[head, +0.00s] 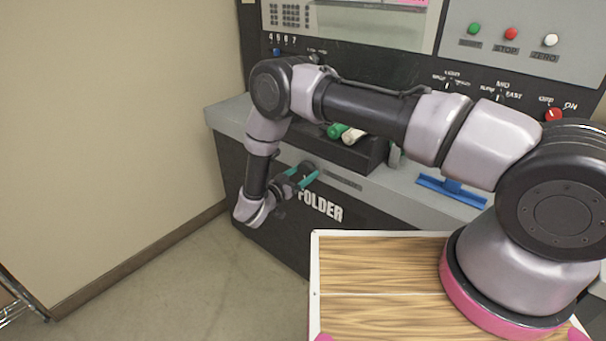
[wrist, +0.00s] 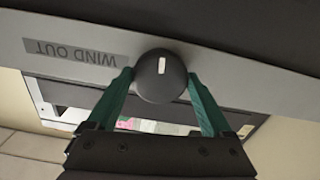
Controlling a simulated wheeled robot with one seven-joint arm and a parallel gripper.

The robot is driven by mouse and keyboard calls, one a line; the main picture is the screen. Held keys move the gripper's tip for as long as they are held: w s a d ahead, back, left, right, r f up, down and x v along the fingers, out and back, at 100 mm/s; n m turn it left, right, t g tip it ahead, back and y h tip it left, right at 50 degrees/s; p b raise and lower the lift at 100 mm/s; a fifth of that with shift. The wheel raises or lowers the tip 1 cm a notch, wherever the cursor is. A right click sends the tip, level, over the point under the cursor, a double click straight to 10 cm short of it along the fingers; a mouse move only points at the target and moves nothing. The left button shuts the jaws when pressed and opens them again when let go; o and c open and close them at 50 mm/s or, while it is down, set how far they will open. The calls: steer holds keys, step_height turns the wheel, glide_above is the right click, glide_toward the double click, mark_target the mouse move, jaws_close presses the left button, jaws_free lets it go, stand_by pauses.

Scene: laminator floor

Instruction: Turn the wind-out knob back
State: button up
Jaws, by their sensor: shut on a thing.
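The wind-out knob (wrist: 161,77) is a round dark knob with a short white pointer mark. In the wrist view it sits beside the grey "WIND OUT" label (wrist: 72,53), which appears upside down. The white mark stands nearly upright in that picture. My gripper (wrist: 163,85) has its two green fingers on either side of the knob, shut on it. In the head view my gripper (head: 310,176) reaches the front of the machine, above the "FOLDER" lettering. The knob (head: 308,168) is partly hidden there by the fingers.
The machine's control panel (head: 515,35) with buttons and switches rises behind my arm. Green and white rolls (head: 345,133) lie in a dark recess, and a blue squeegee-like tool (head: 450,189) rests on the grey ledge. A wall (head: 110,120) stands at left, with open floor before it.

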steer(key=n, duration=0.4)
steer(key=shift+a, duration=0.1)
steer(key=n, duration=0.4)
steer(key=shift+n, duration=0.3)
steer(key=n, duration=0.4)
steer(key=shift+n, duration=0.3)
steer(key=n, duration=1.2)
steer(key=shift+n, duration=0.3)
steer(key=n, duration=0.4)
steer(key=shift+n, duration=2.3)
